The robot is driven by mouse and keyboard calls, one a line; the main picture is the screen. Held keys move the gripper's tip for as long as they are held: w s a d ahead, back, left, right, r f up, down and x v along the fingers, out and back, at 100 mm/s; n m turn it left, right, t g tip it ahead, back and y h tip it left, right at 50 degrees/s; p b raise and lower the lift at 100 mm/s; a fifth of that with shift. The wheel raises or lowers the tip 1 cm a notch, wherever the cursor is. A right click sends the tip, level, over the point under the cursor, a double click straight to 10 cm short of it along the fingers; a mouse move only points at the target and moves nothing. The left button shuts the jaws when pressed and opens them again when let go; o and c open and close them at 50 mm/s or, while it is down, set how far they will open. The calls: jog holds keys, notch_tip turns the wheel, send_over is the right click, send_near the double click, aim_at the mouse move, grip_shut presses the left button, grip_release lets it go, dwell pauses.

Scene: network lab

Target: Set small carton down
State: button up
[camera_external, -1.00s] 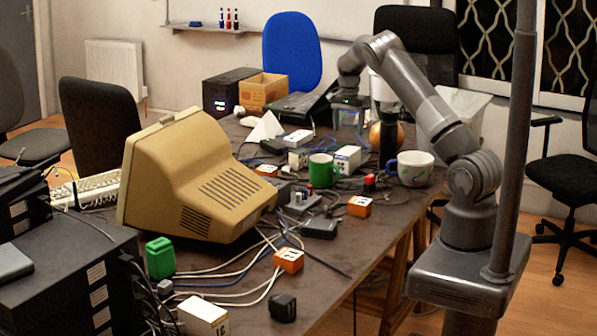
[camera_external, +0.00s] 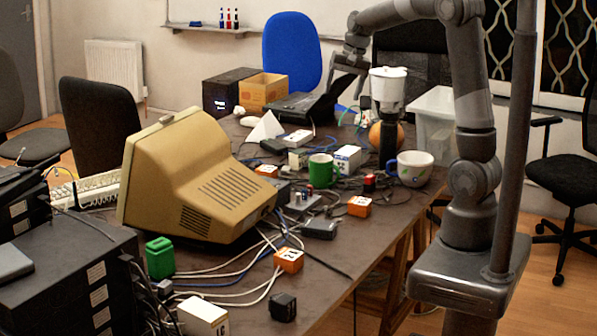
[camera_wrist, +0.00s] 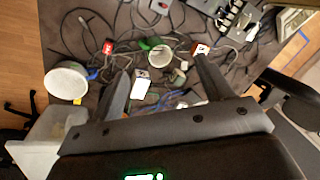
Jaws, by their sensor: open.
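A small white carton (camera_external: 347,158) with dark print on its side rests on the dark table, just right of and behind the green mug (camera_external: 321,170). In the wrist view the carton (camera_wrist: 143,86) shows between my fingers, below them. My gripper (camera_external: 347,88) is open and empty. It hangs above the back part of the table, clear of the carton. In the wrist view both gripper fingers (camera_wrist: 163,66) are spread apart with nothing held. Another white carton (camera_external: 203,316) with a printed number stands at the table's front left.
A patterned cup (camera_external: 411,168), orange boxes (camera_external: 359,206) and many cables crowd the table near the carton. A white-topped coffee grinder (camera_external: 388,88) stands upright behind the cup. A beige monitor (camera_external: 200,175) fills the left side. A pale bin (camera_external: 436,125) is beyond the right edge.

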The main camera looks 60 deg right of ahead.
jog(key=s+a+n+t+h, duration=0.1)
jog(key=s+a+n+t, duration=0.1)
jog(key=s+a+n, duration=0.8)
jog(key=s+a, duration=0.8)
jog(key=s, duration=0.4)
jog(key=shift+s+a+r+t, duration=0.3)
jog(key=shift+s+r+t, duration=0.05)
jog(key=shift+r+t, duration=0.05)
